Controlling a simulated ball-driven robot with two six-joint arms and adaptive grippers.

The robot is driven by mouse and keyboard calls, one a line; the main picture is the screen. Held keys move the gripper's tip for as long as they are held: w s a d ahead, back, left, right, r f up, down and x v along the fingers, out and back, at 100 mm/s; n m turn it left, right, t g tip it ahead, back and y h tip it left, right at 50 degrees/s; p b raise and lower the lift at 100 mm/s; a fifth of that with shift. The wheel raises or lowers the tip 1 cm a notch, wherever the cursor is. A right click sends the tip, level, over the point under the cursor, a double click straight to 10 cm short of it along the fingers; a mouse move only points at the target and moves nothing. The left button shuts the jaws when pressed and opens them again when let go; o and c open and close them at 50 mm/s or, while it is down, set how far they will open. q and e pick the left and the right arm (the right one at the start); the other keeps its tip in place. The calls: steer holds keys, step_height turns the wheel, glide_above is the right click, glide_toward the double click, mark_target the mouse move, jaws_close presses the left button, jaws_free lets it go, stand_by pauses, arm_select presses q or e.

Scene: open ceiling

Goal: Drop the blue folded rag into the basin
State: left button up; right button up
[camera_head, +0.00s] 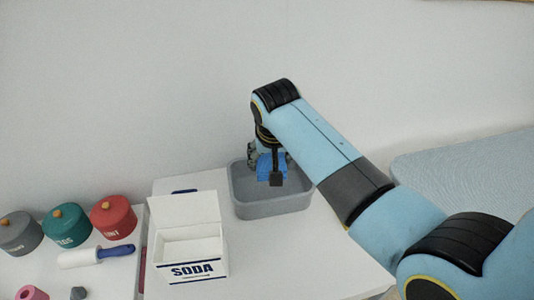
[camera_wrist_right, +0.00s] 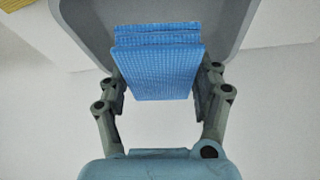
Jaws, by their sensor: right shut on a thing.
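The blue folded rag (camera_wrist_right: 157,65) is between the fingers of my right gripper (camera_wrist_right: 160,88) in the right wrist view. It also shows as a small blue patch (camera_head: 270,167) in the head view, partly hidden by my gripper and wrist. The right gripper (camera_head: 269,168) is shut on the rag and points down over the grey basin (camera_head: 268,208). The basin stands on the white table, and its grey wall (camera_wrist_right: 92,30) shows behind the rag in the wrist view. My left gripper is not in view.
A white open box marked SODA (camera_head: 190,245) stands left of the basin. A grey canister (camera_head: 18,235), a teal one (camera_head: 66,228) and a red one (camera_head: 113,219) stand farther left, with a lint roller (camera_head: 95,256) in front.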

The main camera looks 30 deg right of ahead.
step_height(320, 180, down, 2)
steer(key=shift+f+b, duration=0.15)
steer(key=shift+b, duration=1.1)
steer(key=shift+f+b, duration=0.6)
steer(key=shift+f, duration=0.45)
steer(key=o, duration=0.9)
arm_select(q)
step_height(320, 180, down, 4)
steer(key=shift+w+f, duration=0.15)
arm_select(e)
steer(key=o, duration=0.3)
steer(key=shift+o, duration=0.2)
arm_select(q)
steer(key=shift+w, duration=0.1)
arm_select(e)
steer(key=v, duration=1.2)
